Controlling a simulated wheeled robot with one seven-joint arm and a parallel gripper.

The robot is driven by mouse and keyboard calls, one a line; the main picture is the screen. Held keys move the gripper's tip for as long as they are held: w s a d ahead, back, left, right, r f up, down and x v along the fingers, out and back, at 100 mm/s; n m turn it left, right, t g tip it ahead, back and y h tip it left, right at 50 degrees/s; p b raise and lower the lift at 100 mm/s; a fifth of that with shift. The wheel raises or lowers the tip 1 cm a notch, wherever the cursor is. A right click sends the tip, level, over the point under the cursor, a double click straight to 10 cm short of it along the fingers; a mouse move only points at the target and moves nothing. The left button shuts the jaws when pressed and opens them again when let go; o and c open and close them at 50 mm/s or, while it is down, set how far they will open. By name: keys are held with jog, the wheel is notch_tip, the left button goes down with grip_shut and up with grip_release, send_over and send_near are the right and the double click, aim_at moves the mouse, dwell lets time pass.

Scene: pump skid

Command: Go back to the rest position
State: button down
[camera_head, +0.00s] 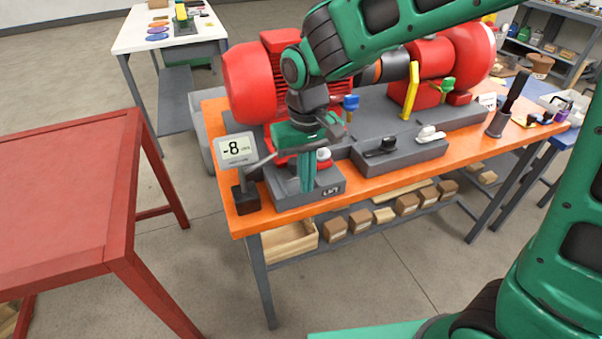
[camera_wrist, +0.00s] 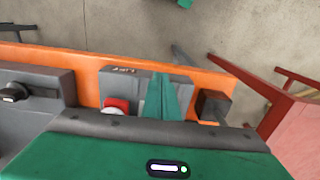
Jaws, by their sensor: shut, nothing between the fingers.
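My gripper (camera_head: 307,184) is shut and empty, with its green fingers pointing down over the grey box marked LIFT (camera_head: 326,190) at the near left of the orange table. In the wrist view the shut fingers (camera_wrist: 163,97) cover part of that box (camera_wrist: 130,76). Whether the fingertips touch the box, I cannot tell. A red and white knob (camera_wrist: 115,107) sits on the box to the left of the fingers in the wrist view. My arm is bent down from above, in front of the red motor.
A display reading -8 (camera_head: 237,149) stands on a dark base left of the LIFT box. A grey switch box (camera_head: 400,155) is to the right. The red motor (camera_head: 252,83) and yellow lever (camera_head: 410,92) stand behind. A red table (camera_head: 65,190) is at left; open floor lies in front.

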notch_tip(320, 180, up, 9)
jog(key=d+m, duration=0.3)
jog(key=d, duration=1)
jog(key=s+d+f+m, duration=0.2)
jog(key=s+d+m, duration=0.1)
jog(key=s+d, duration=0.6)
jog(key=s+d+f+m, duration=0.3)
jog(key=s+d, duration=0.7)
jog(key=d, duration=0.3)
jog(key=shift+s+f+m, duration=0.2)
jog(key=shift+m, duration=0.2)
jog(key=shift+w+f, duration=0.25)
jog(key=shift+w, duration=0.4)
